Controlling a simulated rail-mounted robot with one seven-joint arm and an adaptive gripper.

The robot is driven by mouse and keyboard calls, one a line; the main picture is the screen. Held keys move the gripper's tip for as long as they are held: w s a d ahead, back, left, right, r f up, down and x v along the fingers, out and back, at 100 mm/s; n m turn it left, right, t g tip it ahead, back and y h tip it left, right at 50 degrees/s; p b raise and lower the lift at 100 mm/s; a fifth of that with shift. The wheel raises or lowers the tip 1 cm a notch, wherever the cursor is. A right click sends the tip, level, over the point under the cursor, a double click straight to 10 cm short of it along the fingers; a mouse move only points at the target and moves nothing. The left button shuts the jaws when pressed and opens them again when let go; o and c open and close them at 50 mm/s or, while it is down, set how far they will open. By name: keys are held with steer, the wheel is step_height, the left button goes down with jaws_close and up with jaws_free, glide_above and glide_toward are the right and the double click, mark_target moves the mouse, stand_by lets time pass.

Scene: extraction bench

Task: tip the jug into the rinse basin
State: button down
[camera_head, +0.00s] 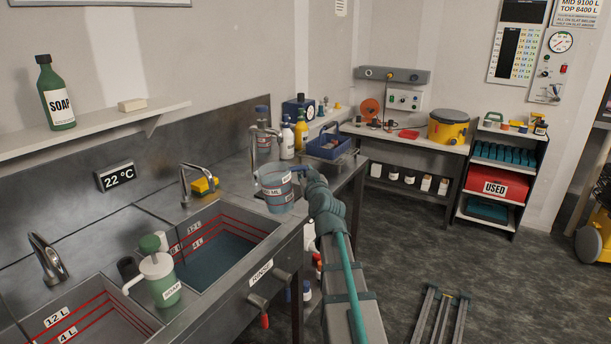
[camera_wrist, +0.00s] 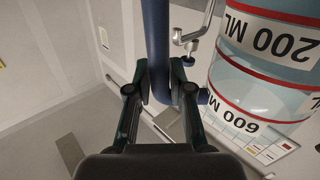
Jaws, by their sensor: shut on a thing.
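The jug (camera_head: 277,187) is a clear bluish measuring jug with red bands and white volume labels; it looks roughly upright. My gripper (camera_head: 303,176) is shut on its blue handle, at the jug's right side. In the wrist view my gripper (camera_wrist: 160,88) has its fingers around the handle (camera_wrist: 157,45), with the jug (camera_wrist: 262,70) on the right. The rinse basin (camera_head: 245,223) has red level lines and blue-grey liquid inside. The jug is beyond the basin's far right corner, not over its middle. The jug's contents cannot be told.
A tap (camera_head: 190,178) and a yellow sponge (camera_head: 205,186) are behind the rinse basin; another tap (camera_head: 262,135) stands behind the jug. A soap dispenser (camera_head: 158,275) stands between the basins. A blue caddy (camera_head: 328,147) and bottles stand farther back.

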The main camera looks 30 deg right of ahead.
steer(key=shift+r+n+p, duration=0.75)
steer(key=shift+r+n, duration=0.45)
steer(key=shift+r, duration=0.25)
steer(key=shift+a+f+n, duration=0.1)
steer(key=shift+a+n, duration=0.3)
steer(key=shift+n, duration=0.7)
steer(key=shift+w+a+f+n, duration=0.2)
steer(key=shift+a+n, duration=0.2)
steer(key=shift+n, duration=0.4)
steer(key=shift+w+a+r+n, duration=0.1)
steer(key=shift+a+r+n, duration=0.2)
steer(key=shift+r+n, duration=0.2)
steer(key=shift+a+r+n, duration=0.25)
steer(key=shift+r+n, duration=0.15)
steer(key=shift+r, duration=0.15)
steer(key=shift+a+r, duration=0.1)
steer(key=shift+w+a+r+n, duration=0.2)
steer(key=shift+a+r+n, duration=0.55)
steer(key=shift+r+n, duration=0.15)
